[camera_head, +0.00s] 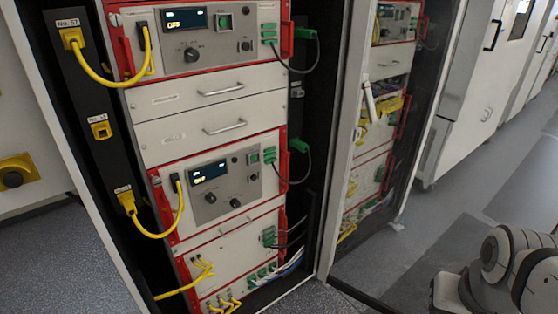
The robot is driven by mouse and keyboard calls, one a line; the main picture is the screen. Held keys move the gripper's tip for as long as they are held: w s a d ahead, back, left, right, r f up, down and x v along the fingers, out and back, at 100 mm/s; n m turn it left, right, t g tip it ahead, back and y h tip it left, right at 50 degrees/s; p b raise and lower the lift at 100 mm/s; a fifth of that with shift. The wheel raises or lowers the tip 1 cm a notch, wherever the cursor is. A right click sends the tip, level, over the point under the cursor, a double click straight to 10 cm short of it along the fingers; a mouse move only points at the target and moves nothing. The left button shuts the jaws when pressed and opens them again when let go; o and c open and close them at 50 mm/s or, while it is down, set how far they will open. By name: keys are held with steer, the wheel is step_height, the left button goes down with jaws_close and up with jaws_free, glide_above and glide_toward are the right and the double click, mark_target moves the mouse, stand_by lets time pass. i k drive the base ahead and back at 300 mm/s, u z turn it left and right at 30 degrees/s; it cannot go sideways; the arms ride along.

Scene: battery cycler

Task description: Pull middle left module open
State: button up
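The left rack column holds stacked grey-white modules with red side edges. At its middle are two plain drawer-like modules, an upper one (170,100) with a bar handle (221,90) and a lower one (165,138) with a bar handle (226,127). Both fronts look flush with the stack. I cannot tell which one the task names. Above is a module with a display (210,45); below is another display module (222,190). Parts of my arm show at the bottom right, apart from the rack. My gripper is not in view.
Yellow cables (98,77) hang from a black strip (88,105) at the left into the modules. Dark cables loop along the right side. A glass panel (345,150) stands right of the column, showing more modules, perhaps reflected. Grey floor (385,240) is clear at the right.

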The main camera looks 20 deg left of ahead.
mark_target(273, 141)
steer(key=z, duration=0.35)
steer(key=k, duration=1.15)
steer(key=u, duration=1.65)
steer(key=i, duration=1)
steer(key=u, duration=0.05)
